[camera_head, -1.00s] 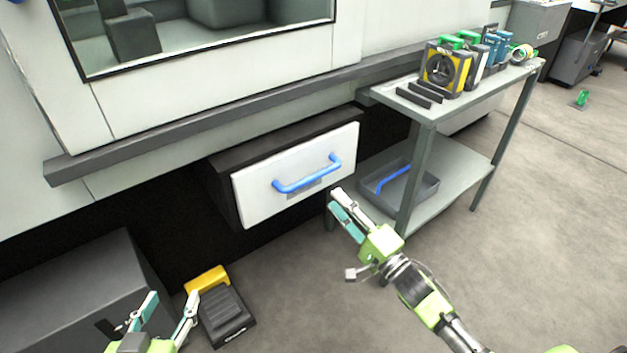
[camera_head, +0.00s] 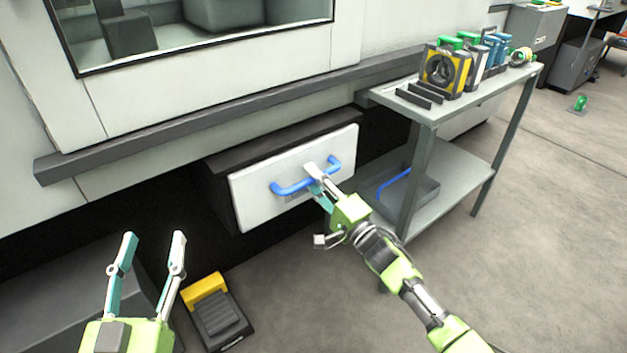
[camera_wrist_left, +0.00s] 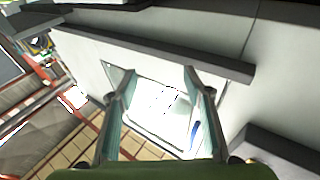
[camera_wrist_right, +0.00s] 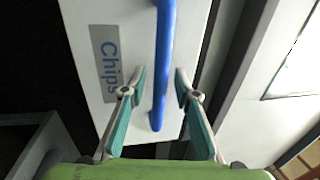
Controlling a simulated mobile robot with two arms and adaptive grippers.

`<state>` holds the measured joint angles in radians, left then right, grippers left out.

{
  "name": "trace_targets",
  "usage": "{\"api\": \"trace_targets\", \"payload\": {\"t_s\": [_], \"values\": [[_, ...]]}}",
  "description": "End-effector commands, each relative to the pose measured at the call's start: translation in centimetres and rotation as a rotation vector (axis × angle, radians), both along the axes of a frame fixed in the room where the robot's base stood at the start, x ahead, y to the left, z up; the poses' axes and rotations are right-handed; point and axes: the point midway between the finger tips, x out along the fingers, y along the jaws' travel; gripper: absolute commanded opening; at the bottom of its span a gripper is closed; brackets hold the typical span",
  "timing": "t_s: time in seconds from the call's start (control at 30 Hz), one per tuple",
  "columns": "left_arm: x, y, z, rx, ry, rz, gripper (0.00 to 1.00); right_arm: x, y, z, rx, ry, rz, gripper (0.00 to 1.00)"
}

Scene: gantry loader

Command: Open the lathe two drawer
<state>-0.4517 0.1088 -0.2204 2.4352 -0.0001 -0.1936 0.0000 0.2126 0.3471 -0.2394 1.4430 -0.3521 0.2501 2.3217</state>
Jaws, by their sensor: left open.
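The drawer has a white front (camera_head: 250,204) with a blue bar handle (camera_head: 290,187), set against a dark casing under the machine's ledge. No gap shows between front and casing. In the right wrist view the blue handle (camera_wrist_right: 164,60) runs upright beside a grey "Chips" label (camera_wrist_right: 108,62). My right gripper (camera_head: 316,178) is at the handle; in its wrist view its open fingers (camera_wrist_right: 159,78) lie on either side of the bar, apart from it. My left gripper (camera_head: 153,238) is open and empty at the lower left, away from the drawer.
A grey cart (camera_head: 432,110) with several yellow, green and blue devices on top stands right of the drawer. A grey tray (camera_head: 425,192) is on its lower shelf. A black and yellow pedal (camera_head: 219,312) is on the floor below. The floor at right is mostly clear.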

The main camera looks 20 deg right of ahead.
Motion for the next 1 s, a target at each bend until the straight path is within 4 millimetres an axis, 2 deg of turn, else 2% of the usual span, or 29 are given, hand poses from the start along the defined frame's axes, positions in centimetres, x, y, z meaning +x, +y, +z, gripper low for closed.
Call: {"api": "trace_targets", "payload": {"t_s": [0.07,0.2,0.53,0.67,0.77,0.87,1.0], "values": [[0.0,0.0,0.0,0.000,0.000,0.000,0.46,0.0,0.0,0.0,0.000,0.000,0.000,0.28],[0.0,0.0,0.0,0.000,0.001,0.000,0.46,0.0,0.0,0.0,0.000,0.000,0.000,0.00],[0.1,0.0,-0.3,0.005,0.019,0.001,0.46,-0.2,-0.1,0.0,0.000,0.001,0.000,0.00],[0.3,0.3,-2.4,0.030,0.118,0.006,0.46,-0.8,-0.3,0.1,0.001,0.001,0.000,0.00],[0.2,0.6,-4.7,0.059,0.226,0.014,0.46,-1.5,-0.6,0.1,0.000,0.002,-0.001,0.00],[-0.4,1.2,-7.7,0.095,0.370,0.023,0.46,-2.4,-0.9,0.2,0.001,0.004,-0.001,0.00],[-2.5,2.4,-12.5,0.152,0.604,0.038,0.46,-3.8,-1.4,0.2,0.000,0.004,-0.002,0.00]]}}
